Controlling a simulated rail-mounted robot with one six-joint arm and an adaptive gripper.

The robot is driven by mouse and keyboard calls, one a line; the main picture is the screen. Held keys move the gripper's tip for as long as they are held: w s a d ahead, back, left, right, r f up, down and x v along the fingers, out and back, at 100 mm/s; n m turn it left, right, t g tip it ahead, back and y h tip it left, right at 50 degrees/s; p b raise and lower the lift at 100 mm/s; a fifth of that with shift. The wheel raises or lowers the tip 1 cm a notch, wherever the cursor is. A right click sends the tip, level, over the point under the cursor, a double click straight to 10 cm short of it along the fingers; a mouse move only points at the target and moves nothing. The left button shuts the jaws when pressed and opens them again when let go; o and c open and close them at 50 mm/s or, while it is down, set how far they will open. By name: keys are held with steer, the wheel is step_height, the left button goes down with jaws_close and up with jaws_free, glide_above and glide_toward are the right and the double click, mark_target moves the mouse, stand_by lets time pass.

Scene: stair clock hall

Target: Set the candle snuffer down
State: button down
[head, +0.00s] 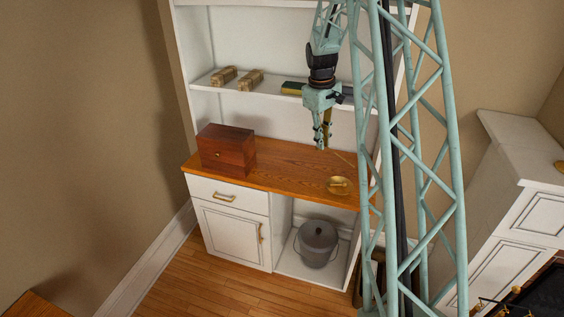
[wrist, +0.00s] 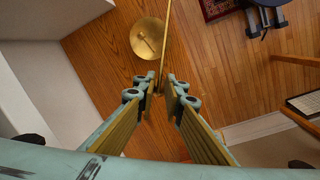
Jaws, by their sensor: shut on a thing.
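My gripper (head: 322,146) hangs over the right part of the wooden counter, fingers pointing down. In the wrist view its fingertips (wrist: 166,86) are close together on the thin brass rod of the candle snuffer (wrist: 167,24). The rod runs from between the fingers to the top edge of that view, so its far end is out of sight. A round brass dish (head: 340,186) lies on the counter to the lower right of the gripper. In the wrist view the dish (wrist: 142,46) is left of the rod, with a small upright piece inside.
A dark red wooden box (head: 226,149) stands on the left of the counter (head: 275,170). Bare counter lies between box and dish. A shelf (head: 265,92) with small packages is behind my gripper.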

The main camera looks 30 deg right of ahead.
steer(key=w+a+f+n, duration=0.1)
steer(key=a+f+n, duration=0.1)
steer(key=a+f, duration=0.2)
steer(key=w+a+f+n+p, duration=0.1)
steer(key=w+a+f+n, duration=0.1)
steer(key=a+f, duration=0.2)
steer(key=w+a+f+n, duration=0.1)
steer(key=a+f, duration=0.3)
steer(key=f, duration=0.2)
steer(key=shift+w+f+n+t+y, duration=0.3)
steer(key=shift+w+f+n, duration=0.05)
steer(key=shift+n, duration=0.05)
steer(key=shift+w, duration=0.1)
glide_above(266, 173)
steer(key=shift+s+a+f+p, duration=0.1)
steer(key=shift+s+f+p, duration=0.05)
steer(key=shift+f, duration=0.25)
steer(key=shift+s+a+f+p, duration=0.1)
steer(key=shift+f+p, duration=0.05)
steer(key=shift+f, duration=0.2)
steer(key=shift+f, duration=0.1)
steer(key=shift+f, duration=1.65)
